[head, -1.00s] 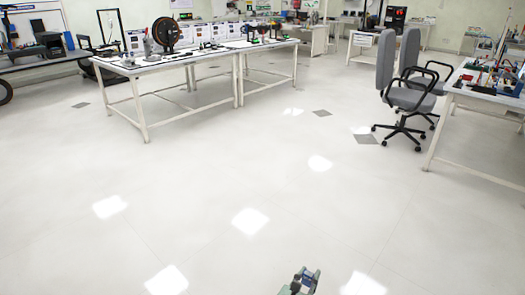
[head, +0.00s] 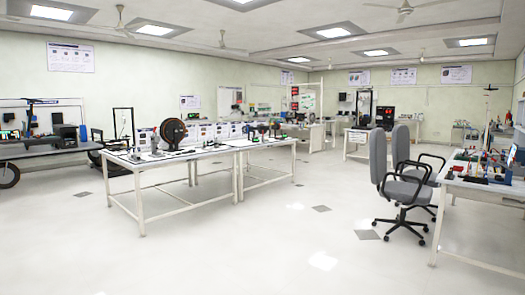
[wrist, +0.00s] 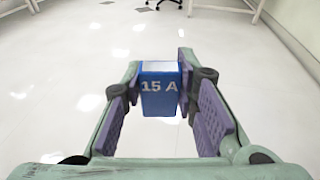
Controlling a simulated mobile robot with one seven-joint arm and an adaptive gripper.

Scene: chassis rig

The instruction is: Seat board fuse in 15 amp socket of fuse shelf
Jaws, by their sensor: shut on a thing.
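The board fuse (wrist: 161,92) is a blue block marked "15 A" with a pale top face. It shows in the wrist view, between the fingertips of my gripper (wrist: 160,85). My gripper has green links and purple pads and is shut on the fuse. The fuse is held up above the open floor, apart from any table. My gripper is not in the head view now. I cannot make out the fuse shelf or its 15 amp socket in either view.
A long white table (head: 215,152) with several items stands at centre left. Grey chairs (head: 405,185) stand beside a cluttered white table (head: 480,185) at the right. A dark bench (head: 40,150) is at the far left. The floor (head: 250,240) between is clear.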

